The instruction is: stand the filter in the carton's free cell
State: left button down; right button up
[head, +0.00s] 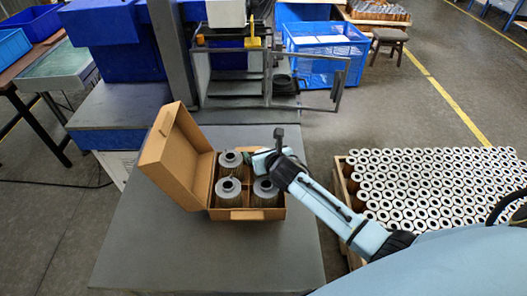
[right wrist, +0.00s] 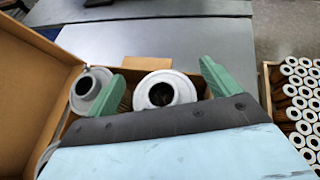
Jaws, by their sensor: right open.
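The open cardboard carton (head: 247,214) stands on the grey table, its lid (head: 172,160) tipped back to the left. Three grey-topped filters show in its cells in the head view: far left (head: 230,158), near left (head: 228,187) and near right (head: 265,187). My right gripper (head: 262,160) is over the far right cell and hides it there. In the right wrist view, its green fingers (right wrist: 168,80) are open, one on each side of a filter (right wrist: 163,92) that stands upright in the carton. Whether the fingers touch it I cannot tell. My left gripper is not in view.
A pallet box of many filters (head: 430,185) stands right of the table. A grey metal frame (head: 300,85) and a blue crate (head: 328,50) are behind the table. The table's front (head: 200,260) is clear.

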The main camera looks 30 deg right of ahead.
jog(key=shift+r, duration=0.2)
jog(key=shift+r+p+v, duration=0.15)
jog(key=shift+p+v, duration=0.4)
jog(key=shift+v, duration=2.55)
jog(key=shift+r+p+v, duration=0.15)
jog(key=shift+p+v, duration=0.35)
jog(key=shift+v, duration=2.6)
